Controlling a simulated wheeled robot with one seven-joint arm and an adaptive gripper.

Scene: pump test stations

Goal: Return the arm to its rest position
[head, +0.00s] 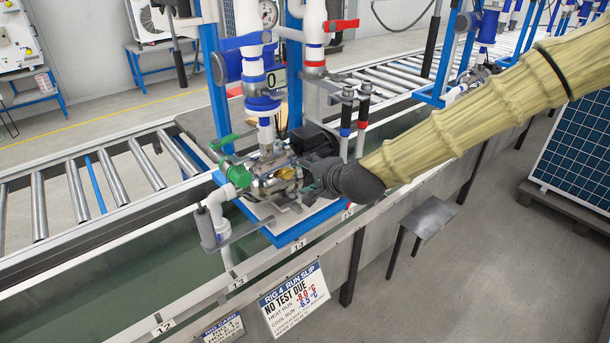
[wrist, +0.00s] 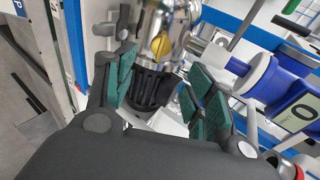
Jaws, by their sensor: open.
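My arm (head: 470,110), in a yellowish ribbed sleeve, reaches from the upper right of the head view down to the pump rig. My gripper (head: 308,180) is at the rig, right beside the metal pump body (head: 272,182). In the wrist view my gripper (wrist: 158,92) is open, with its green-padded fingers apart on either side of a black ribbed knob (wrist: 152,88). I cannot tell whether the pads touch the knob. A yellow part (wrist: 160,45) on the metal body shows just beyond it. In the head view the fingertips are partly hidden among the fittings.
The rig stands on a blue-framed base (head: 290,232) on the conveyor line. Upright pipes with red and blue fittings (head: 313,45) rise close to my gripper. A run-slip sign (head: 294,300) hangs on the front rail. A small grey stool (head: 428,218) and a solar panel (head: 575,150) stand at the right.

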